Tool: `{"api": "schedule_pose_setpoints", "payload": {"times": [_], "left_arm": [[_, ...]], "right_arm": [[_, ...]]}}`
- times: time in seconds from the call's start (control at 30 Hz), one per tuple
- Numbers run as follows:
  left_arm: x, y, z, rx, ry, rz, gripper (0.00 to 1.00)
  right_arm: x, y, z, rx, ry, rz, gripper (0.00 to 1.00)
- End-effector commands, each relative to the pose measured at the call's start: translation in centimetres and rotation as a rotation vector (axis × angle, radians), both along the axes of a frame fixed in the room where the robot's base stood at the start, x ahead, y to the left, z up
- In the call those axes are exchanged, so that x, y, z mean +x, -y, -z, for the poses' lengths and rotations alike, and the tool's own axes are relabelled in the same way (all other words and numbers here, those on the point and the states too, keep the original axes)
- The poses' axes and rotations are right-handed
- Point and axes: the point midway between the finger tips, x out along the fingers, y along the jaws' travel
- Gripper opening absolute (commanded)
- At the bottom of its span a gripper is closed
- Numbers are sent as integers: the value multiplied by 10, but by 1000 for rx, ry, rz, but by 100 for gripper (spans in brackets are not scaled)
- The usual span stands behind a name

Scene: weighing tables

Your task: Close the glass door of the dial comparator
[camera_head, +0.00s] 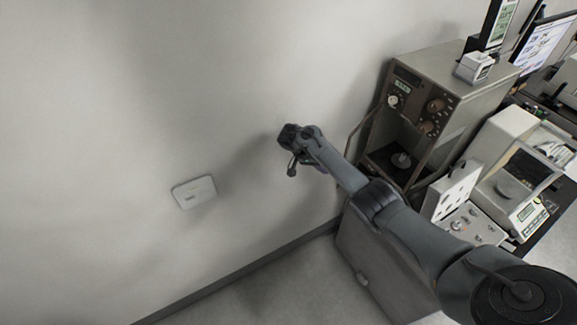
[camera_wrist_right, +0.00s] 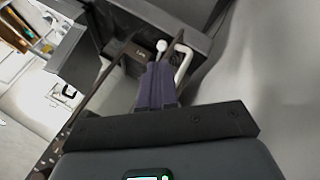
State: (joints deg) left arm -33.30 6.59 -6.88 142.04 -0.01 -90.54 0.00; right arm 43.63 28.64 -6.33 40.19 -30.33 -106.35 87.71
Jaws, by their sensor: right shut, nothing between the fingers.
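The dial comparator (camera_head: 448,82) is a beige-grey cabinet with a dark front panel, a small lit display and several knobs. Its lower front chamber shows open. A thin brown frame (camera_head: 366,119), seemingly its glass door, stands out from the front toward the wall. The pane itself is hard to make out. My right gripper (camera_head: 292,164) is left of this frame, near the wall, shut and empty. In the right wrist view its purple-grey fingers (camera_wrist_right: 157,86) are together, with brown frame bars and a white curved handle (camera_wrist_right: 183,62) beyond. Contact cannot be told. My left gripper is out of view.
The bare wall is close behind my right gripper, with a white plate (camera_head: 194,192) on it. A balance (camera_head: 520,185) and a white panel box (camera_head: 458,190) stand right of the comparator, near my right arm.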

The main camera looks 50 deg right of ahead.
Motion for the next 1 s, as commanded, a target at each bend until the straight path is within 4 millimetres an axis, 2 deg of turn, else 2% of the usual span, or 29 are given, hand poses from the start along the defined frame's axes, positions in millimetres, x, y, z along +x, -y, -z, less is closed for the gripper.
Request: {"api": "schedule_pose_setpoints", "payload": {"times": [0.03,0.1,0.2,0.33,0.47,0.8,1.0], "left_arm": [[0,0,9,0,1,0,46],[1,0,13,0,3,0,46],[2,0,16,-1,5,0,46],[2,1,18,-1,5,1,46],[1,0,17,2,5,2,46],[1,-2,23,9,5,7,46],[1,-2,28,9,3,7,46]], "right_arm": [[17,7,-17,-7,47,9,0],[33,11,-38,-12,97,13,0],[48,15,-60,-16,145,17,0],[56,16,-70,-15,171,17,0],[54,21,-64,-17,175,18,0],[38,43,-18,-16,174,18,0],[31,52,2,-16,175,17,0]]}}
